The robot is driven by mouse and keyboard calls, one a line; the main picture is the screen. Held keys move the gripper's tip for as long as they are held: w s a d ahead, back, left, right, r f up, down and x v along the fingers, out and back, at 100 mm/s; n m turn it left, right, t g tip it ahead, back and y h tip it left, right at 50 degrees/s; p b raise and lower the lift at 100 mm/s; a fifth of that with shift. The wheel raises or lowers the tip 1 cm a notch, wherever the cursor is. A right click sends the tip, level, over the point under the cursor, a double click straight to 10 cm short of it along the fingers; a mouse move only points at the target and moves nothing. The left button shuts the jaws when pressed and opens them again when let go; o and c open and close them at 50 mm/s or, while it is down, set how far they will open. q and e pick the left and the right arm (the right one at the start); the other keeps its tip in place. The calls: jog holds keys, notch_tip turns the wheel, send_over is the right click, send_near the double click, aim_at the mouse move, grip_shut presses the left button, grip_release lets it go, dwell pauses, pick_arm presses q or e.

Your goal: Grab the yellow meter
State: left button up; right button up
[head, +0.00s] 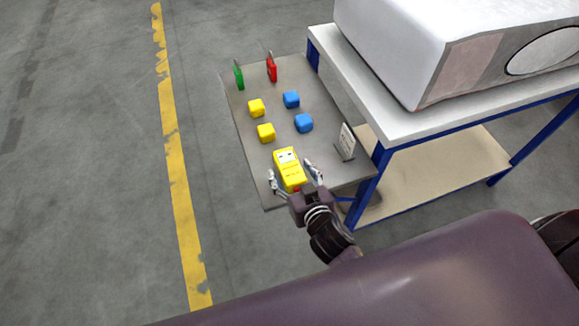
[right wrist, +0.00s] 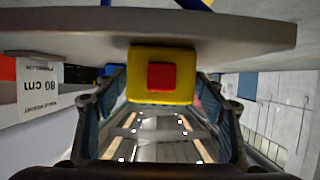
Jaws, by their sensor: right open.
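The yellow meter (head: 289,167) is a yellow block-like device with a pale panel on top, lying near the front edge of the grey table (head: 230,108). In the right wrist view the yellow meter (right wrist: 134,93) shows its end face with a red square, centred between the fingers. My right gripper (head: 294,175) is open, with one finger on each side of the meter's near end. In the right wrist view the open fingers (right wrist: 163,95) flank it. I cannot tell whether they touch it. My left gripper is not in view.
A green item (head: 239,77) and a red item (head: 271,69) stand at the back. A small sign (head: 346,141) stands right of the meter. A blue-legged workbench (head: 400,128) adjoins the right side.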

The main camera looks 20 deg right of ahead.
jog(key=shift+x, duration=0.9)
jog(key=shift+s, duration=0.1)
jog(key=c, duration=1.5)
jog(key=shift+c, duration=0.5)
jog(key=shift+r, duration=0.2)
